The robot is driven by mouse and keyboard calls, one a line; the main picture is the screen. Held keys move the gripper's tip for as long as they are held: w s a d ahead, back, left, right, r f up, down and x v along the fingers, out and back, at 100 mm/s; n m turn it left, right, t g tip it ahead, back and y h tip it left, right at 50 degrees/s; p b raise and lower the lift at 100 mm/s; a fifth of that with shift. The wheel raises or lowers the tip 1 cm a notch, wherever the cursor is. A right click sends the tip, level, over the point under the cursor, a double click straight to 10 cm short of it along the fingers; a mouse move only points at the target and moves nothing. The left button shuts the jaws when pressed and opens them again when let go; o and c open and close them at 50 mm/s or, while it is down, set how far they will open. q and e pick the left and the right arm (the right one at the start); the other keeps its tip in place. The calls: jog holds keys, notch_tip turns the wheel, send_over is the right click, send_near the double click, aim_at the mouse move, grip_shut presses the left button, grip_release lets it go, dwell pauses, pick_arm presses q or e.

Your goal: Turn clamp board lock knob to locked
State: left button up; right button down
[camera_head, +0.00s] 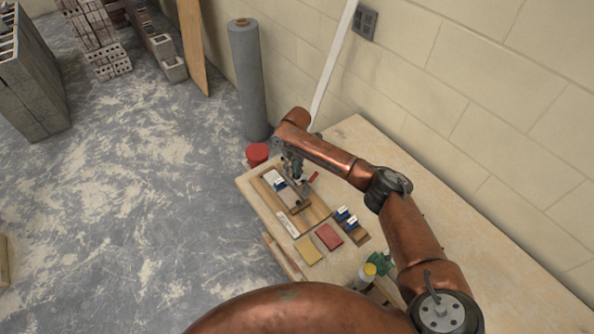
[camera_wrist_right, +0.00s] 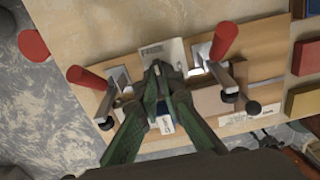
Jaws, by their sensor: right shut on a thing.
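The wooden clamp board (camera_head: 312,211) lies on the plywood bench, and it also shows in the right wrist view (camera_wrist_right: 265,72). Two metal clamps with red handles (camera_wrist_right: 90,77) (camera_wrist_right: 224,40) stand on it, one on each side of my gripper. A white block (camera_wrist_right: 148,50) with a blue part lies between them. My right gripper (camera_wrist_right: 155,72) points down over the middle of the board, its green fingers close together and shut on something. What they hold is hidden, and I cannot make out the lock knob or its setting. My left gripper is not in view.
Beside the board lie a yellow block (camera_head: 308,250), a red block (camera_head: 328,237) and a holder with blue items (camera_head: 346,218). A red-lidded tub (camera_head: 257,154) is at the far bench end. A yellow-capped bottle (camera_head: 368,271) stands nearer. The wall bounds the bench.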

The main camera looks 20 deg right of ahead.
jog(key=shift+r+m+p, duration=0.15)
jog(key=shift+m+p, duration=0.75)
jog(key=shift+p, duration=0.2)
jog(key=m+p, duration=0.2)
jog(key=shift+m+p, duration=0.3)
jog(key=m+p, duration=0.2)
jog(key=m, duration=0.1)
jog(key=shift+m+p, duration=0.3)
jog(key=shift+p, duration=0.1)
jog(key=m+p, duration=0.2)
jog(key=m, duration=0.2)
jog(key=shift+a+m+p, duration=0.1)
jog(key=shift+m+p, duration=0.2)
jog(key=shift+p, duration=0.05)
jog(key=m+p, duration=0.2)
jog(key=m, duration=0.3)
jog(key=shift+f, duration=0.2)
jog(key=shift+m, duration=0.3)
jog(key=c, duration=2.1)
grip_release()
